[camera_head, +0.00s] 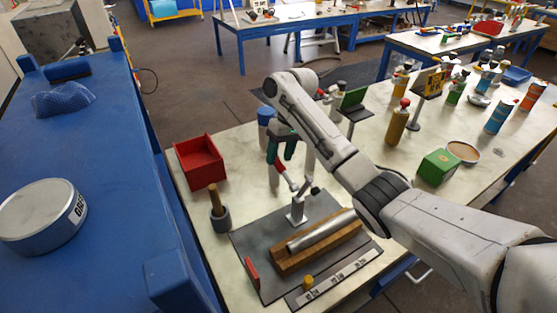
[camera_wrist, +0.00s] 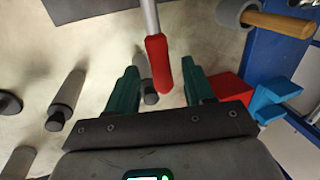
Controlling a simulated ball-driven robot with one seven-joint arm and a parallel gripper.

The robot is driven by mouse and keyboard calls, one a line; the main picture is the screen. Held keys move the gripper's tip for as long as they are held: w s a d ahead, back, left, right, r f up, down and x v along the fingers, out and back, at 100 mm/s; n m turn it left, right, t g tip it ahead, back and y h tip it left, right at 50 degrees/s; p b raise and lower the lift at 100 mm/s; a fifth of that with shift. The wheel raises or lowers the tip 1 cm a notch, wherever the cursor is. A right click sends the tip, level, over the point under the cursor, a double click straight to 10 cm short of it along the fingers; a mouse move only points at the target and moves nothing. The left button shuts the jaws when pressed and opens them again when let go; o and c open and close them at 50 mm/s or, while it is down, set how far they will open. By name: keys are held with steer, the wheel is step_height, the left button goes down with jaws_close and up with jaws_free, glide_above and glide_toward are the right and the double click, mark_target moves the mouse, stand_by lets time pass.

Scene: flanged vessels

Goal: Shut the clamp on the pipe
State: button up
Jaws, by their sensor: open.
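The clamp (camera_head: 297,213) stands on a dark plate, with a light metal body and a raised handle with a red grip (camera_head: 279,166). Its dark-tipped arm (camera_head: 315,190) points up, apart from the pipe. The silvery pipe (camera_head: 322,231) lies in a wooden block (camera_head: 330,248) in front of the clamp. My gripper (camera_head: 281,157) is open, its green fingers at the top of the red grip. In the wrist view the red grip (camera_wrist: 158,65) is between the two open fingers of my gripper (camera_wrist: 163,82), with gaps on both sides.
A red bin (camera_head: 198,162) and a grey mortar with a pestle (camera_head: 220,217) stand left of the clamp. A small red block (camera_head: 252,271) and a yellow knob (camera_head: 308,282) are at the plate's front. Several bottles and a green box (camera_head: 438,167) stand right, beyond my arm.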

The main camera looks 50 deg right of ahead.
steer(key=shift+x, duration=1)
jaws_close()
